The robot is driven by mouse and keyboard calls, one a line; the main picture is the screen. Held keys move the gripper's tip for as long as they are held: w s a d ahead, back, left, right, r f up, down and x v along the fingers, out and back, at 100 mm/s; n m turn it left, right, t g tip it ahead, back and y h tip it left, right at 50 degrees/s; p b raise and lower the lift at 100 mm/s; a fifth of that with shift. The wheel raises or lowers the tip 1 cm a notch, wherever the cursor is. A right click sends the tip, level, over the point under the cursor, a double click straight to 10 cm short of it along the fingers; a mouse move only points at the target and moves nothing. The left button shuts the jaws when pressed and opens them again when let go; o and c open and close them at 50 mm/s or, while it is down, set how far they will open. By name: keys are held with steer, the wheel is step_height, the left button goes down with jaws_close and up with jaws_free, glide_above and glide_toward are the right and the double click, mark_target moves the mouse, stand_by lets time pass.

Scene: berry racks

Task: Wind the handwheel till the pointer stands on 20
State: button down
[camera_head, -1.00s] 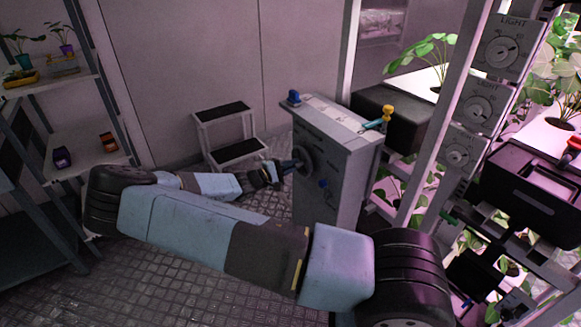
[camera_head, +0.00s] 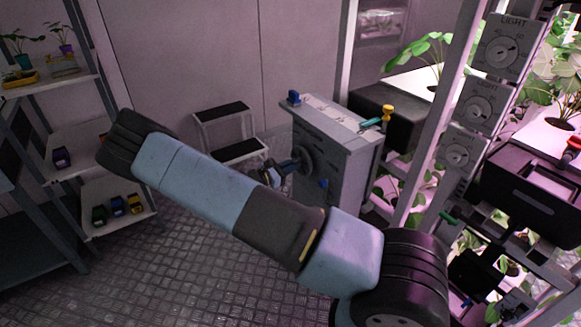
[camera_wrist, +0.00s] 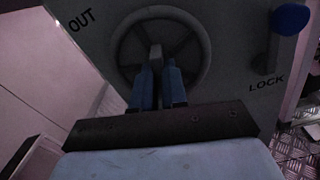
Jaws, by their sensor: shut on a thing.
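The handwheel (camera_head: 308,158) is a dark spoked wheel on the side of a grey cabinet (camera_head: 340,190). In the wrist view the handwheel (camera_wrist: 203,48) faces me near the top centre. My gripper (camera_head: 295,165) is at the wheel. In the wrist view my gripper (camera_wrist: 156,72) has its two blue fingers close together on the wheel's grey handle (camera_wrist: 155,52). The cabinet's top has a pale strip with marks (camera_head: 335,110), too small to read. I cannot make out the pointer or its reading.
A blue-knobbed lever (camera_wrist: 288,30) stands by the word LOCK, right of the wheel; OUT is lettered at left. Shelves with small pots (camera_head: 25,62) stand at left, plant racks at right. The floor between is clear.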

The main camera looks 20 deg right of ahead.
steer(key=n, duration=0.4)
steer(key=shift+s+d+f+n, duration=0.15)
steer(key=shift+d+n, duration=0.15)
steer(key=shift+d, duration=0.05)
steer(key=n, duration=0.4)
steer(key=shift+n, duration=0.3)
steer(key=n, duration=0.4)
steer(key=shift+n, duration=2.5)
steer(key=c, duration=1.2)
jaws_free()
steer(key=shift+d, duration=0.1)
steer(key=shift+o, duration=0.2)
steer(key=v, duration=1.4)
steer(key=shift+w, duration=0.2)
